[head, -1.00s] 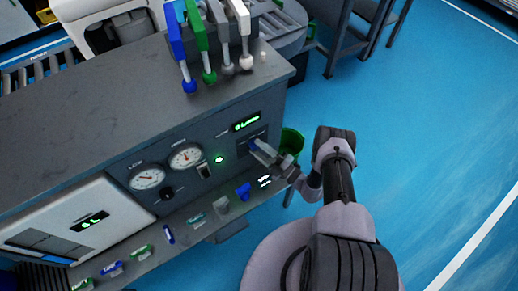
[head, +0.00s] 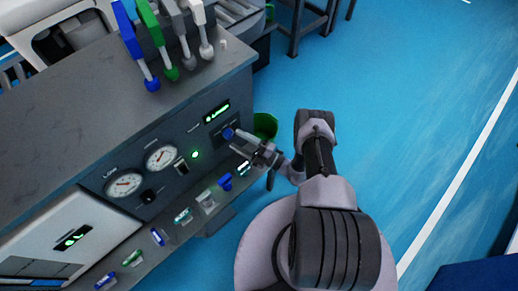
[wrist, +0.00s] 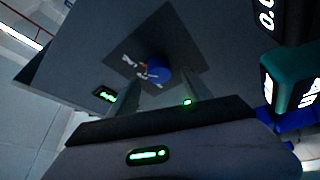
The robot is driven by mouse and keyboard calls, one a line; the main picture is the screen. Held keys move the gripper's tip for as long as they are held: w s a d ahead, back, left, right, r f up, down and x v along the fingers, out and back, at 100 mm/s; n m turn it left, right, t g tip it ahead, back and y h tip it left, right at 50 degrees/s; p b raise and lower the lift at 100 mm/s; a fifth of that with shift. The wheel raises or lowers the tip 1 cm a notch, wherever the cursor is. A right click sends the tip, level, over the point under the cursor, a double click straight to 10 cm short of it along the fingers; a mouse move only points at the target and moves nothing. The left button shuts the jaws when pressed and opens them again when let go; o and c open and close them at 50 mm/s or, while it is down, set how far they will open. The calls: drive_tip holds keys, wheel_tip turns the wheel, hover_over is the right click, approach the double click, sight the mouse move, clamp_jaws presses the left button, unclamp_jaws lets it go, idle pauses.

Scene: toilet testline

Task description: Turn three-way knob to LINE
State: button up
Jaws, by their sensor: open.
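The three-way knob is a blue round knob (head: 228,133) on the dark front panel, below a small green-lit display. In the wrist view the blue knob (wrist: 161,73) sits on a dark square plate with small white markings beside it. The markings are too small to read, so I cannot tell its setting. My gripper (head: 239,143) is open just in front of the knob. In the wrist view its two fingers (wrist: 158,92) point at the plate, with the knob between and just beyond their tips. I cannot tell whether they touch it.
Two gauges (head: 160,158), a small black knob (head: 148,196) and a switch (head: 181,168) are on the panel to the left. A ledge with several small labelled blocks (head: 207,201) runs below. Coloured levers (head: 152,40) stand on top. The blue floor at right is clear.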

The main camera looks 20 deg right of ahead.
drive_tip(key=v, duration=1.4)
drive_tip(key=shift+s+d+p, duration=0.15)
drive_tip(key=shift+s+p, duration=0.1)
drive_tip(key=shift+p, duration=0.2)
